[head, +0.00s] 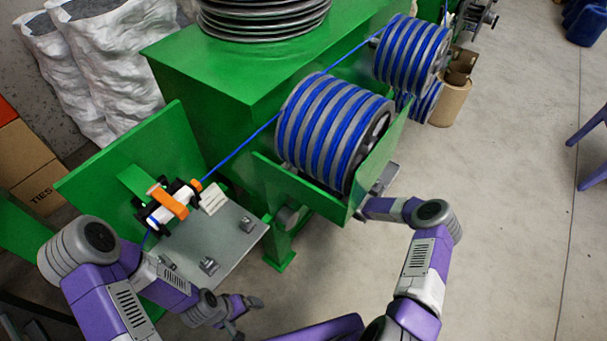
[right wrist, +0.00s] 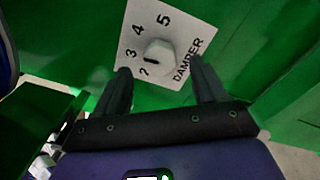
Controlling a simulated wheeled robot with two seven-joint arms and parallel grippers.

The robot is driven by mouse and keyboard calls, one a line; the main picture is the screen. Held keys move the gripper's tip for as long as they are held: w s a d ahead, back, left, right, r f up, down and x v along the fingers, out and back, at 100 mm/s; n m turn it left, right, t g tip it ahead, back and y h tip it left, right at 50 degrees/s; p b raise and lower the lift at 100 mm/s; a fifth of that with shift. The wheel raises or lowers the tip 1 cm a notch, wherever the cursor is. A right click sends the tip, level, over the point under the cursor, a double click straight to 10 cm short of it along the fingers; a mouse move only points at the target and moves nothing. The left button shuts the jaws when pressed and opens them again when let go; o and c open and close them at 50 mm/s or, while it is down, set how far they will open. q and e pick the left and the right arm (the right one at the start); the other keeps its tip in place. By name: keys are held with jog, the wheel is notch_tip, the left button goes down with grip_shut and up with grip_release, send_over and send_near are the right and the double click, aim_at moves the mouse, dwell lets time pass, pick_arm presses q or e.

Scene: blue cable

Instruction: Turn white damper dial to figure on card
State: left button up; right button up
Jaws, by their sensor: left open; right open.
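The white damper dial (right wrist: 161,53) sits on a white plate (right wrist: 183,29) printed with DAMPER and figures, of which 3, 4 and 5 read clearly. A dark mark on its left side appears to face the low figures; the exact setting is unclear. My right gripper (right wrist: 160,66) is open, its fingers on either side of the dial, with no clear contact. In the head view its jaws are hidden behind a green panel. A white card (head: 212,198) stands on the grey shelf; its writing is too small to read. My left gripper (head: 248,312) is open and empty below the shelf.
The grey shelf (head: 228,240) carries small clips and an orange-handled device (head: 168,201) through which the blue cable (head: 240,148) runs. Blue-wound drums (head: 325,130) stand behind the green panel (head: 380,165). The floor at right is mostly clear.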

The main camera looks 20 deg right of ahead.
jog(key=shift+p+v, duration=0.35)
jog(key=shift+v, duration=2.25)
